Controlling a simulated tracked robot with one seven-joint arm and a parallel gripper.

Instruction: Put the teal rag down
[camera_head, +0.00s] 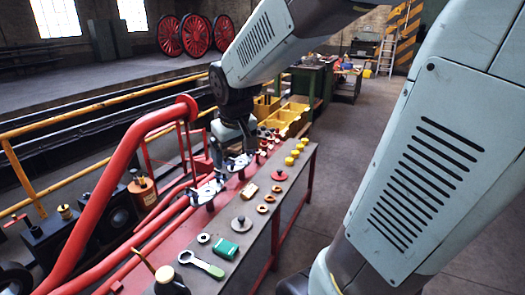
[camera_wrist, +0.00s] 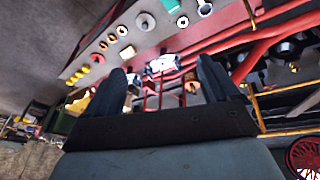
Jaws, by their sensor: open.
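A small folded green-teal piece (camera_head: 222,249), which looks like the teal rag, lies flat on the dark bench top (camera_head: 262,215) beside a pale green spanner (camera_head: 202,264). It also seems to show at the top edge of the wrist view (camera_wrist: 173,5). My gripper (camera_head: 236,150) is well beyond it, above the red frame at the bench's far left side. In the wrist view the two dark fingers (camera_wrist: 165,72) stand apart with nothing held between them. The gripper is apart from the teal piece.
Pale metal fittings (camera_head: 207,190) on the red frame stand close to my gripper. Rings, a grey flanged disc (camera_head: 241,222) and yellow caps (camera_head: 289,161) lie along the bench. Yellow bins (camera_head: 295,112) are beyond. Bare bench patches lie between parts.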

